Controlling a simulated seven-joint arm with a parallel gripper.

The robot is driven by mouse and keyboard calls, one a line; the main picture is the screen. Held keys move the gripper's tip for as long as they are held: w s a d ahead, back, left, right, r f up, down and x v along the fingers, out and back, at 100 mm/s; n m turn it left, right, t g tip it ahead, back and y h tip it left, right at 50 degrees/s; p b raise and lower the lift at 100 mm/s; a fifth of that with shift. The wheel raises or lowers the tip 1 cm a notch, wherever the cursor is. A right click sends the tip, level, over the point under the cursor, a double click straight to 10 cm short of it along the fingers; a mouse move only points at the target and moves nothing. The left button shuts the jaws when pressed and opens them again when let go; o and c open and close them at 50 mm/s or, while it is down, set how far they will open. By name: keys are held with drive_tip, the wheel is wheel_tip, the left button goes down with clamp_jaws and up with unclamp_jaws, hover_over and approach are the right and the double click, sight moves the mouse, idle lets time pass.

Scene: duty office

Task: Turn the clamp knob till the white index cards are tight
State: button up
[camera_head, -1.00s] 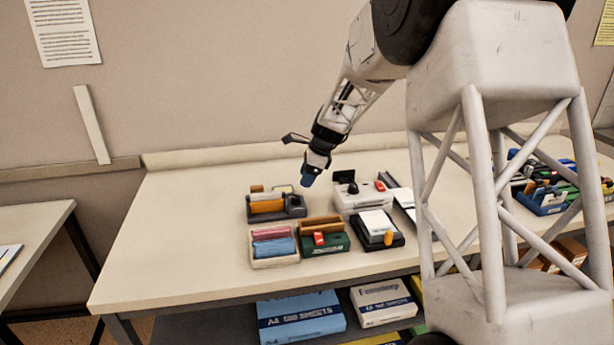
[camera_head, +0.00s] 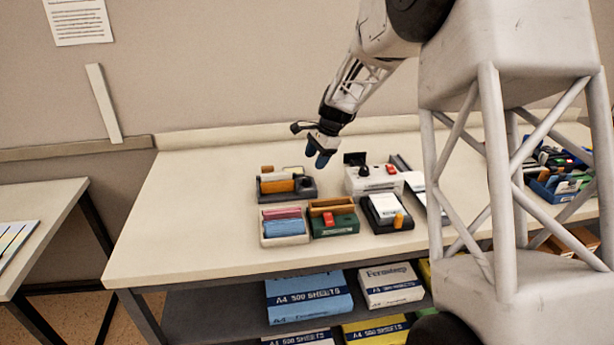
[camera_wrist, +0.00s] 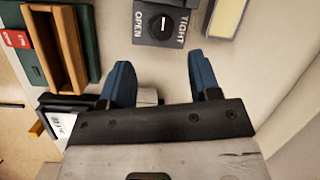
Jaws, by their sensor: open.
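The clamp knob (camera_wrist: 162,22) is a dark round dial on a dark grey block, with OPEN printed on its left and TIGHT on its right in the wrist view. Its white line stands upright between the two words. In the head view the dark clamp holder (camera_head: 289,195) sits at the back left of the group, with an orange block in it. I cannot make out white cards in it. White cards (camera_head: 384,205) show in a black tray at the front right. My gripper (camera_head: 316,157) is open and empty above the table; its blue fingers (camera_wrist: 160,62) are apart from the knob.
A green box (camera_head: 333,226) with a wooden tray and a pale tray (camera_head: 285,240) stand in front. A white device (camera_head: 374,180) with a black knob and red button is to the right. The left of the table (camera_head: 190,215) is clear.

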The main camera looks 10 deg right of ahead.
drive_tip(key=n, duration=0.4)
drive_tip(key=a+n+h, duration=0.1)
drive_tip(key=n, duration=0.7)
drive_tip(key=shift+w+a+n+g, duration=0.1)
drive_tip(key=shift+a+n+g, duration=0.05)
drive_tip(key=shift+n+g, duration=0.15)
drive_tip(key=n, duration=0.4)
drive_tip(key=shift+a+n+h, duration=0.2)
drive_tip(key=shift+n+h, duration=0.2)
drive_tip(key=n, duration=0.4)
drive_tip(key=shift+w+a+n+h, duration=0.1)
drive_tip(key=shift+a+n+h, duration=0.05)
drive_tip(key=shift+n+h, duration=0.15)
drive_tip(key=n, duration=0.3)
drive_tip(key=shift+a+r, duration=0.1)
drive_tip(key=shift+a, duration=0.05)
drive_tip(key=n, duration=0.4)
drive_tip(key=shift+w+a+n+h, duration=0.15)
drive_tip(key=shift+n+h, duration=0.25)
drive_tip(key=n, duration=0.4)
drive_tip(key=shift+w+a+r+n+h, duration=0.1)
drive_tip(key=shift+a+r+n+h, duration=0.1)
drive_tip(key=shift+n+h, duration=0.1)
